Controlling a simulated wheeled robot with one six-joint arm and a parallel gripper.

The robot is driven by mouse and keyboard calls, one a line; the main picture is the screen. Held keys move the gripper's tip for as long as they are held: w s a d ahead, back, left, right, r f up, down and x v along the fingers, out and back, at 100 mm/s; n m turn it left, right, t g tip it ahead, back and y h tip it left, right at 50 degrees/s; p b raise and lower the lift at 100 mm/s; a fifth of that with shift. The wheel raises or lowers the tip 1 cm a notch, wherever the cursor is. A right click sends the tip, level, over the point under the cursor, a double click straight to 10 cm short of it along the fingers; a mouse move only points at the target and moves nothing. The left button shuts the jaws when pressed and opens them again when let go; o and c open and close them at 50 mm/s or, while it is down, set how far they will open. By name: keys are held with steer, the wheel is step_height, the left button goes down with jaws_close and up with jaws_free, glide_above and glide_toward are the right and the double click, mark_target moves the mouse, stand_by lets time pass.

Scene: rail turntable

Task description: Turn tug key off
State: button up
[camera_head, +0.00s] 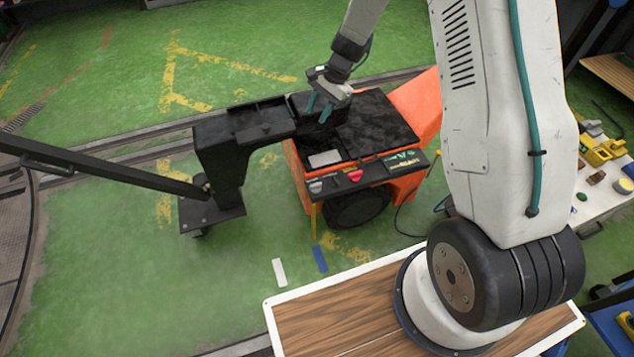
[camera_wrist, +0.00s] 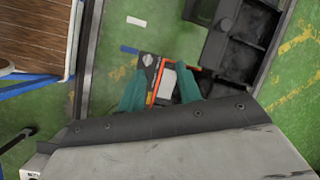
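The orange tug (camera_head: 408,190) with a black top stands in the middle of the head view. Its front control panel (camera_head: 375,172) carries a silver knob (camera_head: 316,187), a red button (camera_head: 355,176) and a green-marked label (camera_head: 402,160). The silver knob also shows in the wrist view (camera_wrist: 148,60). I cannot tell whether it is the key, or its setting. My gripper (camera_head: 319,108) is above the tug's black top, behind the panel. In the wrist view its teal fingers (camera_wrist: 160,92) are apart, with nothing held between them; a pale plate (camera_wrist: 167,82) shows beyond.
A black arm-like coupling (camera_head: 222,160) and a dark tow bar (camera_head: 100,168) lie left of the tug. A wood-topped table (camera_head: 340,312) is in front. A workbench (camera_head: 600,205) with small items stands at right.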

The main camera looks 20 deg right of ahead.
step_height(320, 180, down, 17)
steer(key=w+d+m, duration=0.2)
steer(key=m, duration=0.4)
glide_toward(316, 184)
steer(key=x, duration=0.7)
steer(key=shift+a+f, duration=0.1)
steer(key=shift+f, duration=0.2)
steer(key=shift+a+f, duration=0.2)
steer(key=shift+f, duration=0.35)
jaws_close()
